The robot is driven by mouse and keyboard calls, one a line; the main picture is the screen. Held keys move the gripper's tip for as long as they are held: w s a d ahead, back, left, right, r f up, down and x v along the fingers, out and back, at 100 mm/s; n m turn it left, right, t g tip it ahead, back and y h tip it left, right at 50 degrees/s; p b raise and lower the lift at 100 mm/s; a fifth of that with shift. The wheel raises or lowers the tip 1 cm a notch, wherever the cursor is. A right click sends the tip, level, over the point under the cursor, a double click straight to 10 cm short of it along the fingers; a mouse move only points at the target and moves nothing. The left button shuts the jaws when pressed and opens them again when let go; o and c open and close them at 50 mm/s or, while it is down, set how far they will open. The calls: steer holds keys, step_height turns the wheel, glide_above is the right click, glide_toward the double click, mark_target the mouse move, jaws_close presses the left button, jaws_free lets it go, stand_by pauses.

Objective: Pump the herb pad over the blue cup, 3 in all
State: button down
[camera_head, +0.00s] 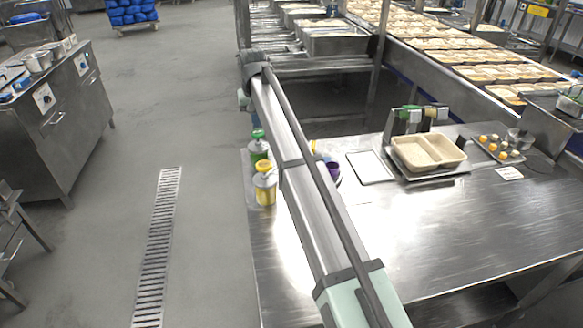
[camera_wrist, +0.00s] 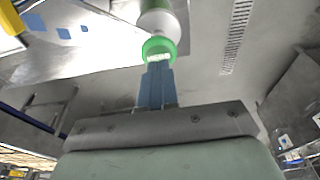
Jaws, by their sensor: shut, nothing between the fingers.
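A pump bottle with a green top (camera_head: 258,140) stands at the table's left edge in the head view. In the wrist view its green pad (camera_wrist: 159,47) is right at the tips of my gripper (camera_wrist: 158,64). The blue fingers are shut with nothing between them; I cannot tell whether they touch the pad. My arm hides most of the gripper in the head view. A purple cup (camera_head: 333,171) shows partly beside my arm. I cannot make out a blue cup; my arm covers that part of the table.
A yellow-topped pump bottle (camera_head: 265,182) stands just in front of the green one. A two-compartment tray (camera_head: 428,168) sits on a stand to the right, near a tray of small yellow items (camera_head: 500,148). The table's front right is bare.

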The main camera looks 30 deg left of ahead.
steer(key=shift+f, duration=0.6)
stand_by(0.3)
steer(key=shift+f, duration=0.85)
steer(key=shift+r, duration=1.4)
steer(key=shift+f, duration=0.3)
steer(key=shift+f, duration=1.05)
steer(key=shift+r, duration=1.35)
